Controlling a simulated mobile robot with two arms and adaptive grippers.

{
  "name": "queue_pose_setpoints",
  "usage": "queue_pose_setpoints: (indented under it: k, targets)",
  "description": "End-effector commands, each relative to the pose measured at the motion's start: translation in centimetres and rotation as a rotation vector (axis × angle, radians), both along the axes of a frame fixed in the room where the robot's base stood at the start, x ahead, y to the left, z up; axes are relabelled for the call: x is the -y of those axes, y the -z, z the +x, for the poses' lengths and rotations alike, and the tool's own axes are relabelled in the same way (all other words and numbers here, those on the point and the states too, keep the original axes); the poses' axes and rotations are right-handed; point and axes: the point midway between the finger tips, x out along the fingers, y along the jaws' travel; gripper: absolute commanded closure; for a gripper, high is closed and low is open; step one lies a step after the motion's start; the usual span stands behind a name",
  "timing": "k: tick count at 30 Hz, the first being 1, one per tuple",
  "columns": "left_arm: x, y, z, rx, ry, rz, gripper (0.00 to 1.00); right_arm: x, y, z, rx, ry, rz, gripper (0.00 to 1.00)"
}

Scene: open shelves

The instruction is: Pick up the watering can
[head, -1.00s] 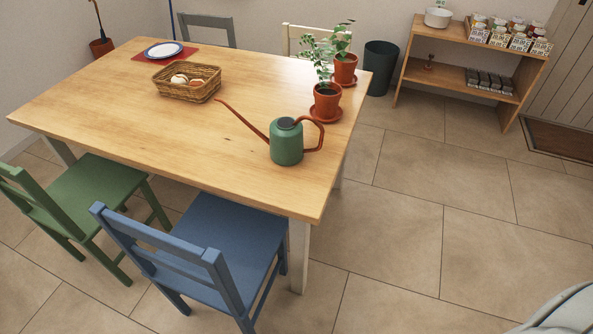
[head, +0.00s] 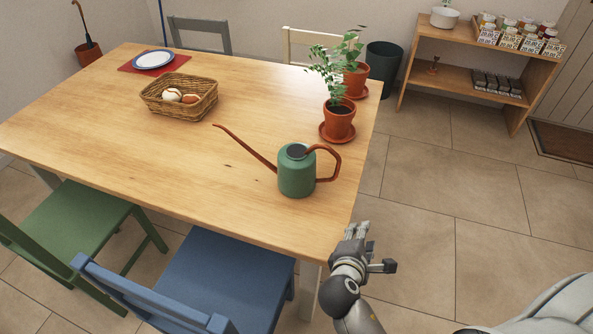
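The watering can (head: 297,172) is green with a long reddish-brown spout pointing left and a reddish-brown handle on its right. It stands upright on the wooden table (head: 215,145), close to the table's right front edge. My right gripper (head: 374,243) is beside the table's front right corner, to the right of and nearer than the can, apart from it. Its fingers look spread, with nothing between them. My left gripper is not in view.
Two potted plants (head: 338,120) stand behind the can along the right edge. A wicker basket (head: 180,97) holds bread-like items. A blue chair (head: 215,275) and a green chair (head: 75,235) stand in front. The tiled floor right of the table is clear.

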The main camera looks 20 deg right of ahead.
Motion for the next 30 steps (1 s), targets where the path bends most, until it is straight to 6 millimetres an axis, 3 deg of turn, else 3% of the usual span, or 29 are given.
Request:
queue_pose_setpoints:
  k: [6,12,17,24,30]
  targets:
    - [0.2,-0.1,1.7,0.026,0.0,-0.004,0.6,-2.2,-4.6,4.4,-0.112,-0.251,-0.555,0.63]
    - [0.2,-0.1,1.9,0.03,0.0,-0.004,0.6,-5.1,-7.9,7.0,-0.216,-0.386,-0.965,0.63]
    - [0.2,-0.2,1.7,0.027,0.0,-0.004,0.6,-5.8,-8.8,8.2,-0.249,-0.417,-1.085,0.63]
    - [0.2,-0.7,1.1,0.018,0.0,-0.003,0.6,-3.8,-9.0,11.4,-0.252,-0.419,-1.097,0.63]
    - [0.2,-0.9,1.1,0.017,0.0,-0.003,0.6,-2.9,-8.9,12.6,-0.252,-0.419,-1.092,0.63]
